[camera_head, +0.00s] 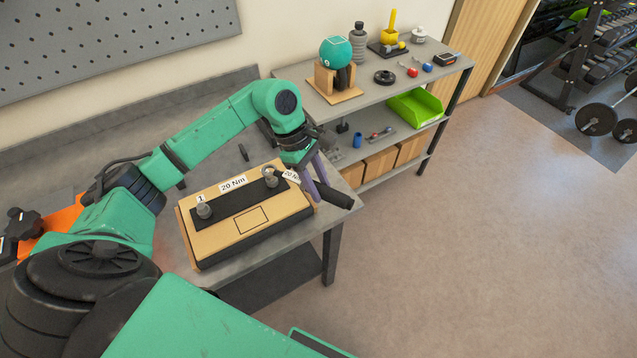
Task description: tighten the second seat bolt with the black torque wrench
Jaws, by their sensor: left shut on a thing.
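A wooden board (222,245) with a black strip lies on the grey bench, with two bolts standing in the strip. The first bolt (204,208) is at the left, beside a label "1". The second bolt (271,180) is at the right end, with what looks like a ring just behind it. My left gripper (317,186) is over the board's right end, its purple fingers shut on the black torque wrench (336,194). The wrench's handle sticks out past the board's right edge. Whether its head is seated on the second bolt I cannot tell. My right gripper is not in view.
A grey shelf unit (443,78) stands behind at the right, holding a teal ball (335,53), a green bin (415,106) and small parts. An orange item (52,225) lies on the bench at far left.

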